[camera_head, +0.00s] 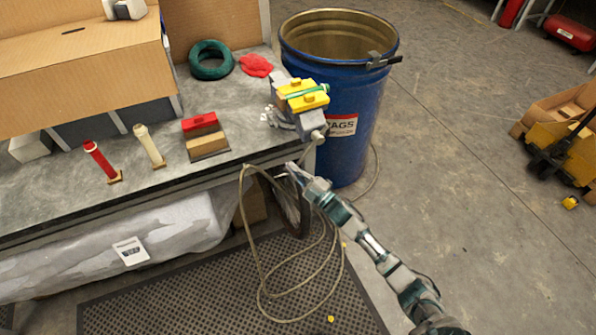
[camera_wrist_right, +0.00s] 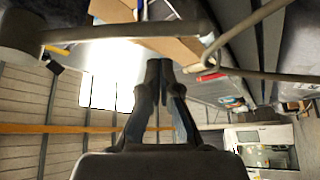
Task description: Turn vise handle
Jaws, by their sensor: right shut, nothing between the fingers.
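The vise (camera_head: 302,98) is grey with yellow jaw pieces and a green strip across them. It sits at the right front corner of the workbench. Its grey front end (camera_head: 317,134) points toward me; the handle bar is hard to make out there. My right gripper (camera_head: 293,170) is shut and empty, below and in front of the vise near the bench edge, apart from the vise body. In the wrist view my right gripper's fingers (camera_wrist_right: 159,72) are together. A grey rod (camera_wrist_right: 110,31) crosses beyond them; I cannot tell whether it is the handle. My left gripper is not in view.
A blue drum (camera_head: 352,120) stands right behind the vise. A loose hose (camera_head: 262,270) hangs by the bench edge near my right arm. The bench (camera_head: 80,205) holds a red brush (camera_head: 99,160), a pale brush (camera_head: 148,145) and a block (camera_head: 203,135).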

